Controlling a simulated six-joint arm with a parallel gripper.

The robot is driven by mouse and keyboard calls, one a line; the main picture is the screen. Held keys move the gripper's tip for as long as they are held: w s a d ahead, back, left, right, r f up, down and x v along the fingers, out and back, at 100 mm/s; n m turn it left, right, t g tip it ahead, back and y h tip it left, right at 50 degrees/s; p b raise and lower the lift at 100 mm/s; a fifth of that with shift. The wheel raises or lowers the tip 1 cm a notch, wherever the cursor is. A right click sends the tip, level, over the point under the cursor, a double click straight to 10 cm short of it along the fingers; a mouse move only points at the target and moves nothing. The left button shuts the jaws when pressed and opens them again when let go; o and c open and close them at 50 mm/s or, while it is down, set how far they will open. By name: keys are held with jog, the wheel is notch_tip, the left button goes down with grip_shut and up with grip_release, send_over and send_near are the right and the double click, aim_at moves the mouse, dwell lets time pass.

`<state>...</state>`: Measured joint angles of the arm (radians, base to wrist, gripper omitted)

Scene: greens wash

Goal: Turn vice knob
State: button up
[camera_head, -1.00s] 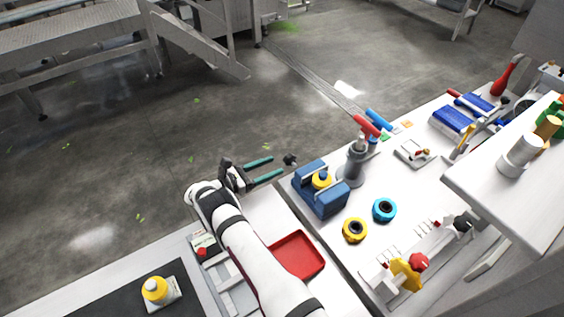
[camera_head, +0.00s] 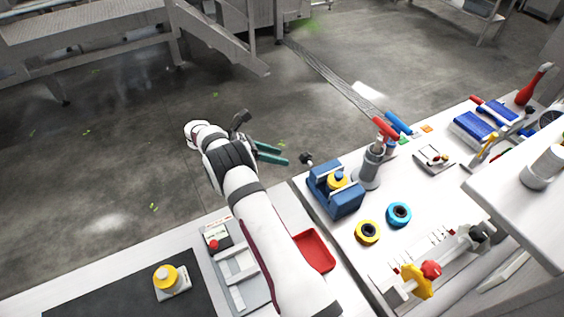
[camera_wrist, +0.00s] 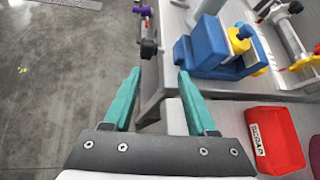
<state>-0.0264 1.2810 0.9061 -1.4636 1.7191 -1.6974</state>
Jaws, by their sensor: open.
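The blue vice (camera_head: 335,190) stands at the left edge of the white workbench, with a yellow and blue round part (camera_head: 338,180) between its jaws. Its dark knob (camera_head: 306,159) sticks out at the vice's far left, past the bench edge. In the wrist view the knob (camera_wrist: 149,48) is ahead of my gripper, a little above the space between the fingers, and the vice (camera_wrist: 208,45) is to the right. My gripper (camera_head: 272,153) has two teal fingers, which also show in the wrist view (camera_wrist: 158,80). They are apart and empty, left of the knob and not touching it.
A red tray (camera_head: 314,250) lies near my arm. A grey post with a red handle (camera_head: 370,165) stands right of the vice. Yellow (camera_head: 368,232) and blue (camera_head: 399,214) rings lie on the bench. Left of the bench is open floor.

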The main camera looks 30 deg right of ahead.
aim_at(305, 154)
jog(key=d+r+t+y, duration=0.3)
jog(key=d+r+y, duration=0.25)
jog(key=r, duration=0.35)
jog(key=shift+y, duration=0.35)
jog(key=x, duration=1)
jog(key=a+x, duration=0.1)
jog(key=x, duration=0.4)
jog(key=shift+s+f, duration=0.1)
jog(key=shift+f, duration=0.1)
grip_shut()
